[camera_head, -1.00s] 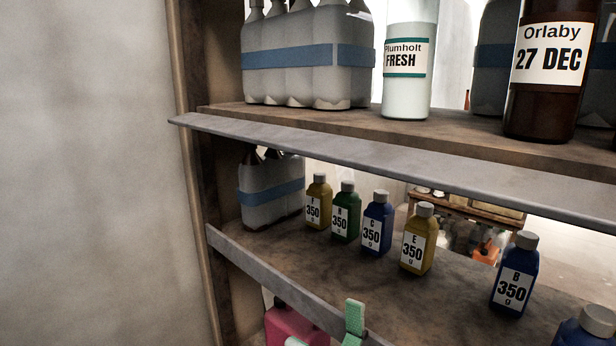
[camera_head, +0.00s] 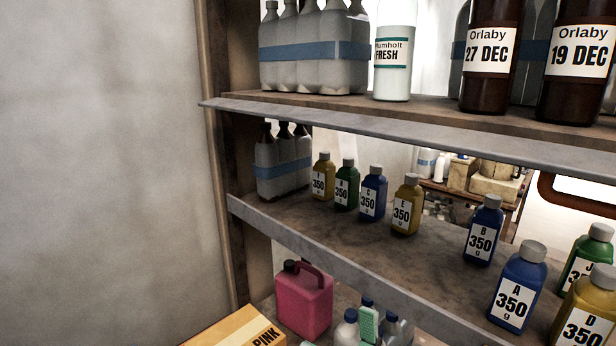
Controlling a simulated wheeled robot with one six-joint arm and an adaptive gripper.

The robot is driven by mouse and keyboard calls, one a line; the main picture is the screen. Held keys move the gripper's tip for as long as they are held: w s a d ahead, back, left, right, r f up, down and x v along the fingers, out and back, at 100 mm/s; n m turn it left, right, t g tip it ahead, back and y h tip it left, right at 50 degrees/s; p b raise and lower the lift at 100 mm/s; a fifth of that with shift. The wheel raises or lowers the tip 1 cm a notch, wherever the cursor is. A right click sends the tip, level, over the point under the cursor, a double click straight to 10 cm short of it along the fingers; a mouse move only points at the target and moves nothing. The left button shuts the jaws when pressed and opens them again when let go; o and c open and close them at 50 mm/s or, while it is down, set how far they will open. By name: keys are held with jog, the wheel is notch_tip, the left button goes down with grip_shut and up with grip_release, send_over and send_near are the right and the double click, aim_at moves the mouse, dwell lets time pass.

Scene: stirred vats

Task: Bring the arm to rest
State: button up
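My gripper (camera_head: 337,334) shows only at the bottom edge of the picture, as two mint-green fingertips set apart from each other. The right fingertip shows more than the left one, which is barely in the frame. Nothing is seen held between them. The rest of my arm is out of view. The fingertips show in front of the lower part of the shelving, near a pink jug (camera_head: 303,303) and several blue-capped bottles (camera_head: 392,328).
The middle shelf (camera_head: 330,225) holds yellow, green and blue 350 g bottles, such as bottle A (camera_head: 518,290). The upper shelf (camera_head: 440,117) holds a Plumholt bottle (camera_head: 393,50) and brown Orlaby bottles (camera_head: 490,55). A yellow box (camera_head: 235,328) sits low. A bare wall fills the left.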

jog(key=s+d+f+n+g, duration=0.2)
jog(key=s+d+f+g, duration=0.25)
jog(key=f, duration=0.55)
jog(key=s+d+f+n+g, duration=0.3)
jog(key=s+d+f+g, duration=0.15)
jog(key=f, duration=0.65)
jog(key=s+d+f+g+h, duration=0.2)
jog(key=s+f+g, duration=0.2)
jog(key=s, duration=0.6)
jog(key=s+d+f+g+h, duration=0.2)
jog(key=s+f, duration=0.5)
jog(key=s, duration=0.4)
jog(key=shift+d+n+g, duration=0.3)
jog(key=shift+d+g, duration=0.35)
jog(key=shift+g, duration=0.35)
jog(key=shift+s+r, duration=0.1)
